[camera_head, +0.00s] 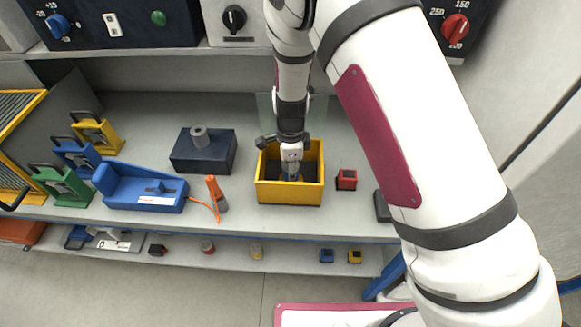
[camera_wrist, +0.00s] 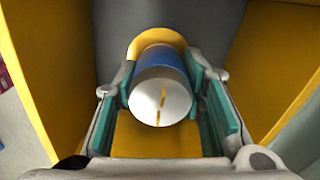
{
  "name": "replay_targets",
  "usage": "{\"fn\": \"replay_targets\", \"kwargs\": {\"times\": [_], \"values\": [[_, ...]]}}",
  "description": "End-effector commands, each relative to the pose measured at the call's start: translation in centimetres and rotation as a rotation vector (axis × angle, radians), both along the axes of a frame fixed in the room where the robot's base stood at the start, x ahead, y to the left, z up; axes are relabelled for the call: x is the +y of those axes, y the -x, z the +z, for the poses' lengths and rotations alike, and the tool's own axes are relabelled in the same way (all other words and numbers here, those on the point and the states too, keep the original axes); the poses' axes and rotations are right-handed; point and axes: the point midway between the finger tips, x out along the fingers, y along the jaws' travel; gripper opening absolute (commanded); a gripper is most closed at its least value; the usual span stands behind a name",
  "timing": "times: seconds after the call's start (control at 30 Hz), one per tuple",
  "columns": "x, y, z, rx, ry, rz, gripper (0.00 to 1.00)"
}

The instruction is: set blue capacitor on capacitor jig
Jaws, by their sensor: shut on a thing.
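The blue capacitor (camera_wrist: 160,85) is a cylinder with a blue band and a pale round end with a small yellow mark. My gripper (camera_wrist: 161,100) is shut on it, with a teal-lined finger on each side. In the head view my gripper (camera_head: 291,168) points down inside a yellow bin (camera_head: 290,196), and the capacitor is mostly hidden there. A yellow curved piece (camera_wrist: 158,38) shows behind the capacitor in the wrist view. A dark navy block (camera_head: 203,158) with a grey cylinder on top stands left of the bin; I cannot tell whether it is the capacitor jig.
A blue tool-like fixture (camera_head: 145,190) and an orange-handled tool (camera_head: 215,192) lie left of the bin. A small red block (camera_head: 346,180) sits close to its right. Green, blue and yellow handled items stand far left. The bin walls rise around my gripper.

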Motion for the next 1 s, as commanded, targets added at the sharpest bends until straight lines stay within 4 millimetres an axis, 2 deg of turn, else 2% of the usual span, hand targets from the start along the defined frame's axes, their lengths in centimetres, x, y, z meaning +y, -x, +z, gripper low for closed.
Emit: {"fn": "replay_targets", "kwargs": {"times": [0.17,0.2,0.3,0.67,0.77,1.0], "values": [[0.0,0.0,0.0,0.000,0.000,0.000,0.07],[0.0,0.0,0.0,0.000,0.000,0.000,0.39],[0.0,0.0,0.0,0.000,0.000,0.000,0.61],[0.0,0.0,0.3,0.000,0.000,0.001,0.61],[0.1,0.0,1.2,-0.001,-0.001,0.002,0.61],[0.1,-0.1,5.8,-0.004,-0.002,0.002,0.61]]}}
